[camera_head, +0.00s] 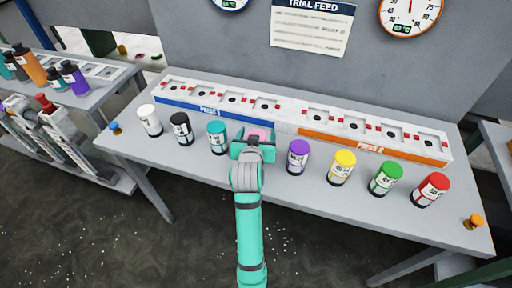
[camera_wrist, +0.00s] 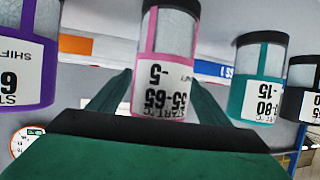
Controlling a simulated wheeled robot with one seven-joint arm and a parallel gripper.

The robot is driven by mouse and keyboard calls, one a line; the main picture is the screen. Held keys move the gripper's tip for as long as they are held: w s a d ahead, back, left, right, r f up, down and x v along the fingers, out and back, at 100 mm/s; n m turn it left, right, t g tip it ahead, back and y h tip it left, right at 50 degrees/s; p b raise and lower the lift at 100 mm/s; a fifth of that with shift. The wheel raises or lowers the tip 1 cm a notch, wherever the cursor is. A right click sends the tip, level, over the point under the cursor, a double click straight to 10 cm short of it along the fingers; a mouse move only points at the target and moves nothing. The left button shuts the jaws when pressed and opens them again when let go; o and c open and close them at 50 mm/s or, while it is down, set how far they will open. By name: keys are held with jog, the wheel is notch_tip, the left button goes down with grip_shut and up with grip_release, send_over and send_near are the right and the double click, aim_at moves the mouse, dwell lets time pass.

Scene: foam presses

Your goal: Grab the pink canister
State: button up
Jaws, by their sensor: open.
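The pink canister (camera_wrist: 165,65) stands in the middle of the wrist view, which appears upside down, with a white label. It lies between the two spread fingers of my gripper (camera_wrist: 158,92), which is open. I cannot tell whether the fingers touch it. In the head view only the pink top of the canister (camera_head: 260,133) shows, mostly hidden behind my gripper (camera_head: 256,143). It stands in a row on the grey table (camera_head: 225,170), between the teal canister (camera_head: 217,138) and the purple canister (camera_head: 298,157).
White, black, yellow, green and red canisters fill out the row. Behind it run a blue-edged press rack (camera_head: 205,112) and an orange-edged one (camera_head: 370,144). An orange knob (camera_head: 473,222) is at the right and a blue knob (camera_head: 115,127) at the left. Another bench (camera_head: 98,90) stands left.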

jog(key=shift+s+d, duration=0.1)
jog(key=c, duration=1.3)
